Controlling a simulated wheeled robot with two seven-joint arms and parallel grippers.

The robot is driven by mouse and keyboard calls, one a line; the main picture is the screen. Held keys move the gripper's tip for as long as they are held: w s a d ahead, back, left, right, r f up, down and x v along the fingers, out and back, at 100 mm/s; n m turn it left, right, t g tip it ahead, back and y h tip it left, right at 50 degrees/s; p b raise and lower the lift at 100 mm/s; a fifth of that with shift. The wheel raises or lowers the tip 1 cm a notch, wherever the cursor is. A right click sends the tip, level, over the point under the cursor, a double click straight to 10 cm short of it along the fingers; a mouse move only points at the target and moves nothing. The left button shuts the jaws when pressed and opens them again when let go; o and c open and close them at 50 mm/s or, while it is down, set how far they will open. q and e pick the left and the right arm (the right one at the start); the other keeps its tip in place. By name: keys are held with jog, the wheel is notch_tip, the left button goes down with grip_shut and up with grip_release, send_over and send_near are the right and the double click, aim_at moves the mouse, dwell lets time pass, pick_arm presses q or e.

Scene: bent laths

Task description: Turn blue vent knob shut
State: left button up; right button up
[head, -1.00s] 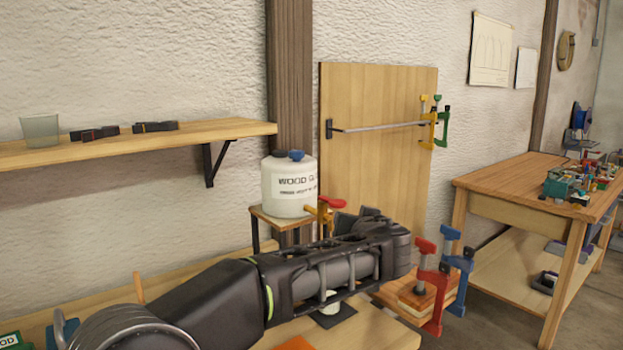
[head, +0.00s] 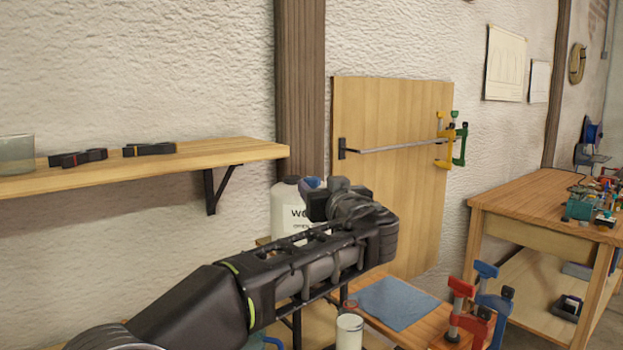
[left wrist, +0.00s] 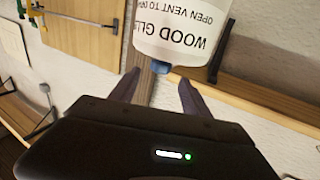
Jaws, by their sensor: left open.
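The white wood glue container (head: 286,212) stands in front of the wooden post, partly hidden by my left arm. Its blue vent knob (head: 312,183) sits on top, partly covered by the gripper in the head view. My left gripper (head: 322,195) is up at the container's top. In the left wrist view the container (left wrist: 180,30) appears upside down, and the blue knob (left wrist: 161,67) lies between the open fingers (left wrist: 159,78), with room on both sides. I cannot tell whether they touch it. My right gripper is not in view.
A wall shelf (head: 230,151) with a grey cup (head: 15,153) and dark clamps is at left. A wooden board (head: 390,200) stands behind.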

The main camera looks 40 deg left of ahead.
aim_at(312, 179)
pick_arm(q)
jog(key=p+x, duration=0.2)
jog(key=x, duration=0.4)
jog(key=shift+r, duration=0.1)
jog(key=shift+w+a+p, duration=0.3)
jog(key=shift+a+p, duration=0.05)
jog(key=shift+a, duration=0.05)
grip_shut()
